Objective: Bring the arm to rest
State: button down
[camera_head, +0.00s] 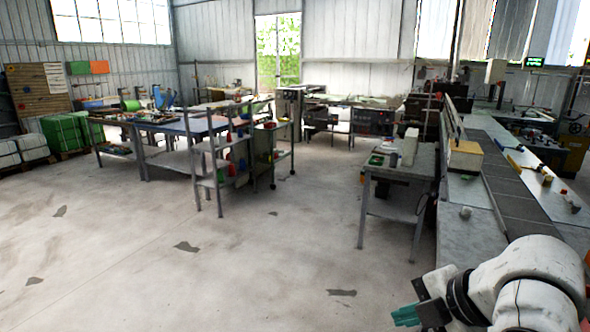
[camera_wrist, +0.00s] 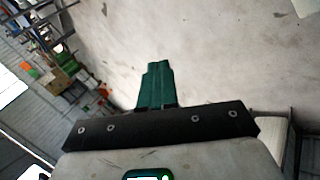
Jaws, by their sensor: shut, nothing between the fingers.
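My gripper (camera_head: 406,316) shows at the bottom right of the head view, at the end of my white arm. Its green fingers point left over the open concrete floor. In the wrist view, the green fingers of my gripper (camera_wrist: 154,84) are closed together with nothing between them. The gripper touches nothing that I can see.
Right of centre stands a grey metal table (camera_head: 402,160) with small items. A long bench (camera_head: 505,185) runs along the right, close to my arm. A shelf cart (camera_head: 215,165) and a blue-topped table (camera_head: 185,127) stand further back. The floor (camera_head: 200,260) at left is clear.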

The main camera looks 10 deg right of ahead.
jog(key=s+a+f+m, duration=0.1)
jog(key=s+f+m, duration=0.2)
jog(key=f+m, duration=0.25)
jog(key=s+a+f+m+g+b, duration=0.1)
jog(key=s+a+f+m, duration=0.15)
jog(key=f+m, duration=0.35)
jog(key=s+a+f+m, duration=0.1)
jog(key=s+f+m, duration=0.3)
jog(key=f, duration=0.3)
jog(key=s+d+f+m+g+h, duration=0.2)
jog(key=s+f, duration=0.4)
jog(key=s, duration=0.3)
jog(key=s+d+f+m+g+h, duration=0.2)
jog(key=s+d+f+m, duration=0.3)
jog(key=s+d, duration=0.2)
jog(key=shift+s+f+b, duration=0.35)
jog(key=shift+s+f, duration=0.05)
jog(key=shift+s, duration=0.75)
